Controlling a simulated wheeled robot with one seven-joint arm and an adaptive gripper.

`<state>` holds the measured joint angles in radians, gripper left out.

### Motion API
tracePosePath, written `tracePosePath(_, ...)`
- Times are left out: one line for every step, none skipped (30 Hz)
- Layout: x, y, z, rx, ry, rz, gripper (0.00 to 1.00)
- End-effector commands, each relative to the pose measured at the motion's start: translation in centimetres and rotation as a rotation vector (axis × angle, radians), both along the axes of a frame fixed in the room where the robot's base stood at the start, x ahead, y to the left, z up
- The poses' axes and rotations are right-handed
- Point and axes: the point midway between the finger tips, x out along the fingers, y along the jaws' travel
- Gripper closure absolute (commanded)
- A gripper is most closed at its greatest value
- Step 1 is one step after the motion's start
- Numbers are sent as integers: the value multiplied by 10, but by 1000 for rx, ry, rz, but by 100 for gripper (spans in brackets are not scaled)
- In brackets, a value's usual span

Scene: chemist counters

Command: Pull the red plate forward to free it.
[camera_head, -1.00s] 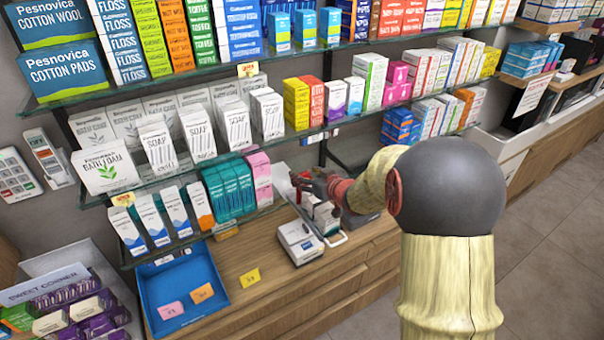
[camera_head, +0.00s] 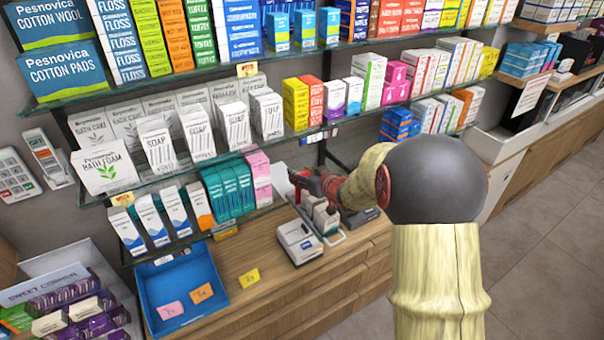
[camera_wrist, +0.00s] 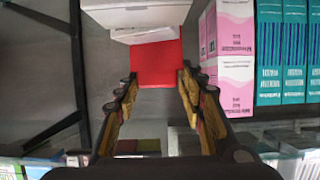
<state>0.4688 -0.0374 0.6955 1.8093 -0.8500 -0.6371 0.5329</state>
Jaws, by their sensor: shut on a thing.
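The red plate (camera_wrist: 158,63) shows in the wrist view as a flat red panel between my two fingertips, with pale box-like things just above it in the picture. My gripper (camera_wrist: 157,82) has its fingers apart by about the plate's width, with the tips at its left and right edges. In the head view my gripper (camera_head: 308,184) is over the counter, under the glass shelf's right part. There I cannot clearly tell the plate from the reddish wrist parts.
Pink boxes (camera_wrist: 233,45) and teal boxes (camera_wrist: 280,50) stand close on the right in the wrist view. A dark shelf post (camera_wrist: 78,60) is on the left. On the counter are a white device (camera_head: 299,241) and a blue tray (camera_head: 150,290). Glass shelves hang above.

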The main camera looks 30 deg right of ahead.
Motion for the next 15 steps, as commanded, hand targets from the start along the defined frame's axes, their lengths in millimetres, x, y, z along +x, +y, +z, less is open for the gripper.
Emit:
tracePosePath(0, -2, 0, 0, 0, -3, 74)
tracePosePath(0, -2, 0, 0, 0, -3, 76)
tracePosePath(0, -2, 0, 0, 0, -3, 78)
tracePosePath(0, -2, 0, -1, 0, -4, 80)
tracePosePath(0, -2, 1, -1, 0, -4, 82)
tracePosePath(0, -2, 1, -1, 0, -4, 84)
tracePosePath(0, -2, 1, -1, 0, -4, 86)
tracePosePath(0, -2, 1, -1, 0, -4, 88)
tracePosePath(0, -2, 1, -1, 0, -5, 90)
tracePosePath(0, -3, 1, -1, 0, -5, 92)
tracePosePath(0, -3, 1, -1, 0, -5, 93)
tracePosePath(0, -3, 1, -1, 0, -5, 95)
tracePosePath(0, -3, 1, -1, 0, -5, 97)
tracePosePath(0, -3, 1, -1, 0, -5, 99)
tracePosePath(0, -3, 1, -1, 0, -5, 100)
